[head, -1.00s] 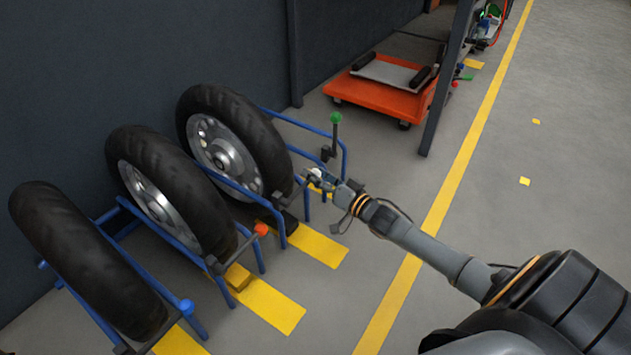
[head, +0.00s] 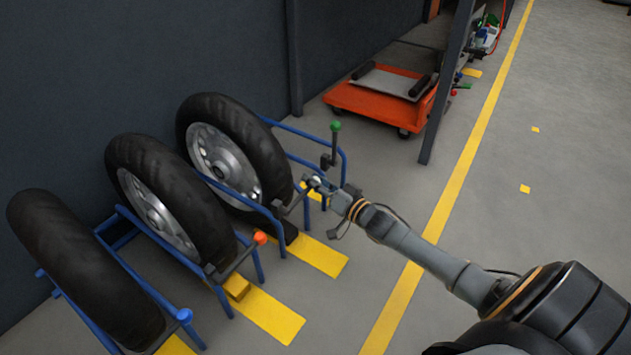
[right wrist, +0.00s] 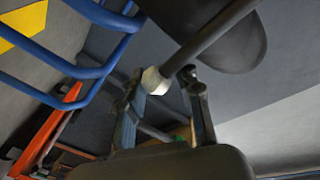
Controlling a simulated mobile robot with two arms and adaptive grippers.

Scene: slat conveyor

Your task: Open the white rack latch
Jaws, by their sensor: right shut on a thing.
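The white rack latch is a dark lever with a white knob (head: 316,181), beside the wheel at the far end of the blue rack. The lever is tilted, rising from the rack toward the knob. My right gripper (head: 321,185) is at the lever's end, shut on the white knob. In the right wrist view the white knob (right wrist: 154,81) sits between the two fingertips of my right gripper (right wrist: 163,84), with the dark lever running to the upper right. My left gripper is not in view.
Other latches with an orange knob (head: 260,238), a blue knob (head: 184,315) and a green knob (head: 336,126) stand nearby. Several tyred wheels (head: 170,195) fill the blue rack (head: 258,205). An orange cart (head: 378,106) is behind. The floor at right is clear.

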